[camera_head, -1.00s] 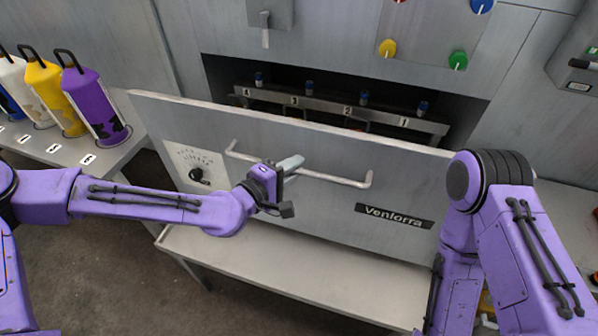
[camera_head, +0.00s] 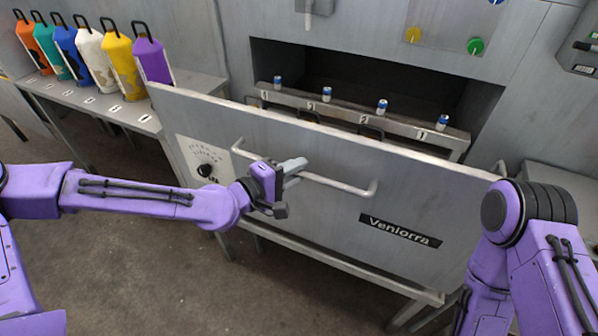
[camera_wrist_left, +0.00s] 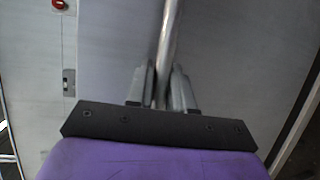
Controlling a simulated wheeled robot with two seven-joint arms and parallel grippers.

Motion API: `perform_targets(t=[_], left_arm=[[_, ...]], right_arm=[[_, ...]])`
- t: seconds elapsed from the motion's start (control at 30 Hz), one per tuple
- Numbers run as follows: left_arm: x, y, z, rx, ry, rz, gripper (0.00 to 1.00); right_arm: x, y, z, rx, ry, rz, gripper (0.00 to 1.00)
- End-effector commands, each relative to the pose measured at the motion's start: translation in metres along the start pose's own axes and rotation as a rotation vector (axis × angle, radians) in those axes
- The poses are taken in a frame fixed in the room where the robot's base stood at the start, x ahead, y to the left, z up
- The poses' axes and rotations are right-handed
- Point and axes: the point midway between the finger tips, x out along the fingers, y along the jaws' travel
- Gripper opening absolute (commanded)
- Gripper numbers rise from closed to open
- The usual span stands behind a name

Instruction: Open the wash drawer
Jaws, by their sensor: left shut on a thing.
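The wash drawer has a wide grey front (camera_head: 290,215) with a "Venlorra" label, a dial at its left and a long bar handle (camera_head: 335,183). The drawer stands out from the machine, and a numbered rail (camera_head: 350,115) with blue-capped fittings shows behind its front. My left gripper (camera_head: 290,168) is shut on the handle left of its middle. In the left wrist view, the bar (camera_wrist_left: 168,45) runs between the two fingers (camera_wrist_left: 160,88). My right arm is at the right edge; its gripper is out of view.
A side bench (camera_head: 140,115) at the left holds several coloured bottles (camera_head: 120,60) with loop handles. A low table (camera_head: 350,265) stands beneath the drawer. Open floor (camera_head: 130,270) lies in front. Coloured knobs (camera_head: 474,46) sit on the machine's panel above.

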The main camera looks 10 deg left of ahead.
Motion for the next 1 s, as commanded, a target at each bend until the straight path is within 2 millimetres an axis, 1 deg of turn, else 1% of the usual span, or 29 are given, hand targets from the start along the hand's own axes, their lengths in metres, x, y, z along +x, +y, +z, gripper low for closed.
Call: perform_targets(t=[0.33,0.37,0.4,0.43,0.67,0.77,0.87,1.0], left_arm=[[0.000,0.000,0.001,0.001,-0.002,-0.001,0.00],[0.000,0.000,0.001,0.001,-0.002,-0.001,0.25],[0.001,0.000,0.001,0.001,-0.002,-0.001,0.38],[0.001,0.000,0.001,0.001,-0.002,-0.001,0.42],[0.001,0.000,0.001,0.001,-0.002,0.000,0.42],[-0.004,0.000,0.000,0.001,0.000,0.000,0.42],[-0.019,0.001,-0.001,0.000,0.001,0.002,0.42],[-0.050,0.002,-0.001,-0.003,0.002,0.004,0.42]], right_arm=[[0.000,0.000,0.000,0.000,0.000,0.000,0.00],[0.000,0.000,0.000,0.000,0.000,0.000,0.00],[0.000,0.000,0.000,0.000,0.000,0.000,0.00],[0.000,0.000,0.000,0.000,0.000,0.000,0.00],[0.000,0.000,0.000,0.000,0.000,0.000,0.00],[0.001,0.000,0.000,0.000,0.000,0.000,0.00],[0.002,0.000,0.001,0.000,0.000,0.000,0.00],[0.000,0.000,0.000,0.000,0.000,0.000,0.00]])
